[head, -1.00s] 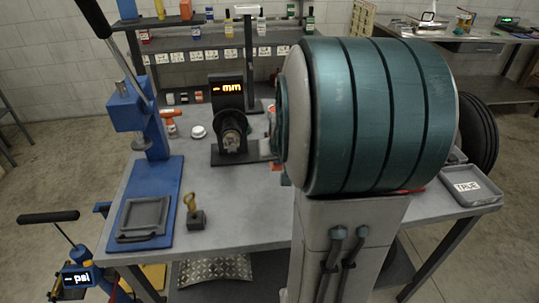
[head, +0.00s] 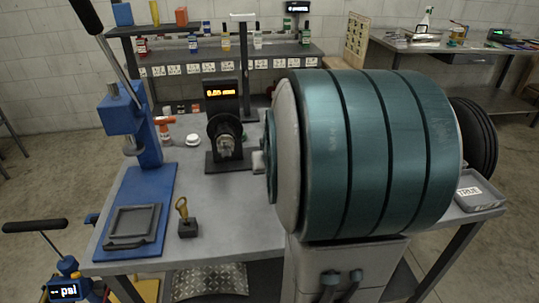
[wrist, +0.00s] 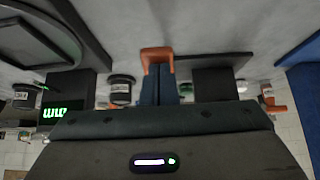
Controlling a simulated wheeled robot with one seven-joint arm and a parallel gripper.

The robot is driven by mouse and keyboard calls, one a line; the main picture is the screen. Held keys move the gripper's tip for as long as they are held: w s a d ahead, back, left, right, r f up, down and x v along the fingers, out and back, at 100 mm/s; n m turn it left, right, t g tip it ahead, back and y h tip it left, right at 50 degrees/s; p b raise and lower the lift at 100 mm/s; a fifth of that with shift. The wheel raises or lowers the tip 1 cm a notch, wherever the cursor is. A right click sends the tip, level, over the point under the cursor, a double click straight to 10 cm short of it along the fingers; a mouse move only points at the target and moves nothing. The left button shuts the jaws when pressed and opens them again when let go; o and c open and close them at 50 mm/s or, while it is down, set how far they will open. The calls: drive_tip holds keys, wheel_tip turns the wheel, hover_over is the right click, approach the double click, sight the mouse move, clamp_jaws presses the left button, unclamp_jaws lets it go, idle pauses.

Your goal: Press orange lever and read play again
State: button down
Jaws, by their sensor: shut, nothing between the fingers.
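The gauge stand (head: 224,130) is black, with a metal chuck-like part on its front. Its orange-lit display (head: 220,89) shows a number in mm, which looks like 0.60, though the middle digit is hard to read. In the wrist view, an orange U-shaped piece (wrist: 156,54), apparently the orange lever, stands right at my fingertips. My gripper (wrist: 159,72) has its two dark blue fingers together, with nothing seen between them. The fingertips appear to touch the orange piece or overlap it. In the head view my arm hides my gripper and the lever.
A blue press (head: 140,130) stands at the left of the grey bench (head: 215,240). A small block with a brass piece (head: 186,225) is near the front. A grey tray labelled TRUE (head: 480,190) is at the right. The wrist view shows a green-lit display (wrist: 62,112).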

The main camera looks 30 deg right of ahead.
drive_tip(key=p+v, duration=0.3)
drive_tip(key=v, duration=1.1)
drive_tip(key=s+a+f+n+g+y, duration=0.1)
drive_tip(key=s+a+f+n, duration=0.1)
drive_tip(key=a, duration=0.6)
drive_tip(key=s+a+f+n+g+y+p, duration=0.1)
drive_tip(key=s+a+f+n+g+y, duration=0.1)
drive_tip(key=s+a, duration=0.3)
drive_tip(key=a, duration=0.4)
drive_tip(key=shift+s+a+f+n+p, duration=0.3)
drive_tip(key=shift+s+f+n, duration=0.05)
drive_tip(key=shift+f+n, duration=0.05)
